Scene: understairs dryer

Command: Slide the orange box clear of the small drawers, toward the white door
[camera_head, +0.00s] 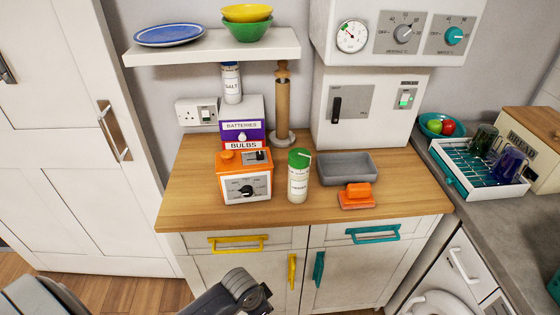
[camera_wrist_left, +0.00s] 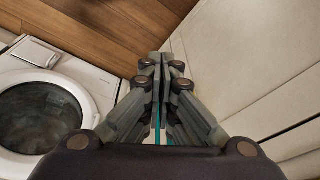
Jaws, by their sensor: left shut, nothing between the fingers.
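The orange box (camera_head: 243,178) has a white front with a black dial. It stands upright on the wooden counter (camera_head: 220,219), directly in front of the small drawers (camera_head: 242,131). The purple "BATTERIES" drawer shows above it; the red "BULBS" drawer below is partly hidden behind the box's top. The tall white door (camera_head: 60,170) is to the left, beyond the counter's left edge. My left gripper (camera_wrist_left: 160,58) is shut and empty in the left wrist view. In the head view, part of my left arm is low in front of the cupboards, apart from the box. My right gripper is out of view.
A green-capped shaker (camera_head: 298,176) stands close to the box's right. A wooden post (camera_head: 283,108) stands behind. The counter left of the box is clear. A shelf (camera_head: 213,46) hangs above.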

